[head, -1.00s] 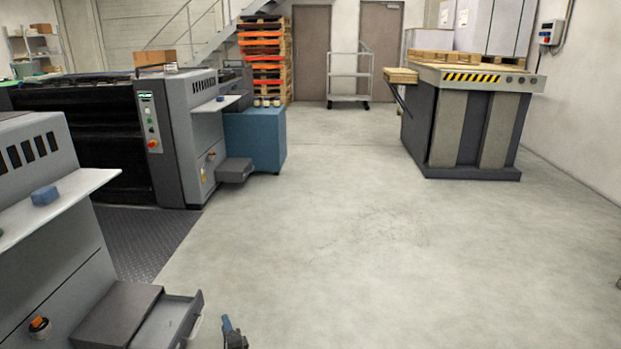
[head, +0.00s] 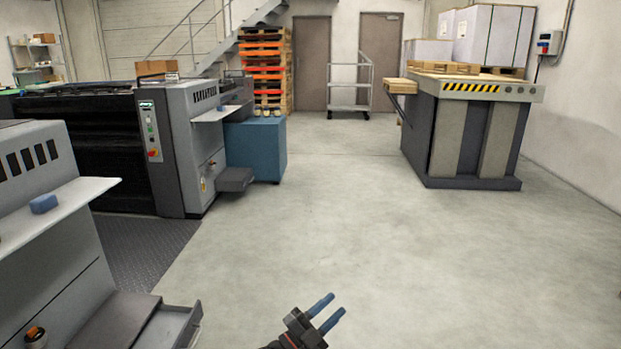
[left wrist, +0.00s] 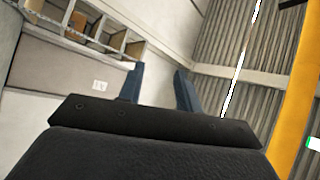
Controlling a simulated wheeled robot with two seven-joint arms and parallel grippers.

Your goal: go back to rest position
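My left gripper (head: 327,312) shows at the bottom middle of the head view, above the bare floor. Its two blue fingers are apart with nothing between them. In the left wrist view the same gripper (left wrist: 160,88) has its fingers apart and empty, with a wall and ceiling behind them. My right gripper is in neither view.
A grey machine with an open drawer (head: 178,322) and a shelf with a blue block (head: 43,204) stands at near left. A larger press (head: 180,140) and a blue cabinet (head: 262,150) stand beyond. A workstation (head: 470,130) stands at right. The middle floor (head: 330,220) is clear.

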